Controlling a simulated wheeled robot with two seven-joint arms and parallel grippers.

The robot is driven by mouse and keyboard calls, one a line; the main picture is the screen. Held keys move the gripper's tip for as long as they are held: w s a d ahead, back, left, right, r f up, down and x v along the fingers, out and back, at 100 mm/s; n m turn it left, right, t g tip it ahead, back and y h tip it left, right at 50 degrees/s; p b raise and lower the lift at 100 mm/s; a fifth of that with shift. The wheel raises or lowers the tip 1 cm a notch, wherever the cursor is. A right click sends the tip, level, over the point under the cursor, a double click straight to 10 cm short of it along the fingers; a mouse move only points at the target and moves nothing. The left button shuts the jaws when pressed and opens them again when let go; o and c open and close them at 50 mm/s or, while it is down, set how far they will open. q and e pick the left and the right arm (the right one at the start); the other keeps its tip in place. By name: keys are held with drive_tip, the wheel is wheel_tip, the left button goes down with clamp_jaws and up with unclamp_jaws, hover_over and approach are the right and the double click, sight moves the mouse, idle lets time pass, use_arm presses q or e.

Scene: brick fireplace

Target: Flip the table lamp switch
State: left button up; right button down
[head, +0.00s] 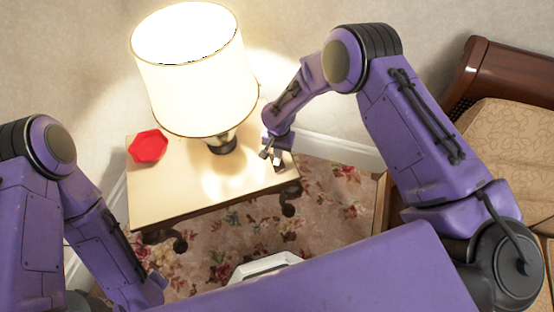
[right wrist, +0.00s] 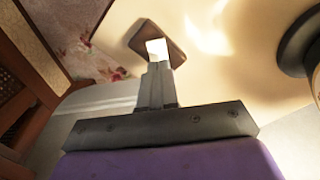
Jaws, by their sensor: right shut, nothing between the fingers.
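The table lamp (head: 195,85) has a white shade and is lit; its dark base stands on a small cream-topped table (head: 165,195). A small dark brown switch box with a white part lies on the tabletop near its right edge; the brown box shows in the right wrist view (right wrist: 174,42). My right gripper (head: 271,155) is shut and empty, with its fingertips at the box, over the white part (right wrist: 157,48). I cannot tell whether they touch it. My left arm comes in at the left, but its gripper is out of view.
A red octagonal dish (head: 148,146) sits on the table left of the lamp. A wooden-framed sofa (head: 510,130) with a patterned cushion stands at the right. A flowered carpet (head: 330,195) covers the floor, and the wall is close behind the table.

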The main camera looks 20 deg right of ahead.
drive_tip(key=shift+f+b, duration=0.45)
drive_tip(key=shift+f, duration=0.15)
drive_tip(key=shift+r, duration=0.1)
drive_tip(key=shift+r+p, duration=0.6)
drive_tip(key=shift+p, duration=0.15)
wheel_tip(320, 180, up, 6)
drive_tip(key=p, duration=0.5)
drive_tip(key=shift+f, duration=0.2)
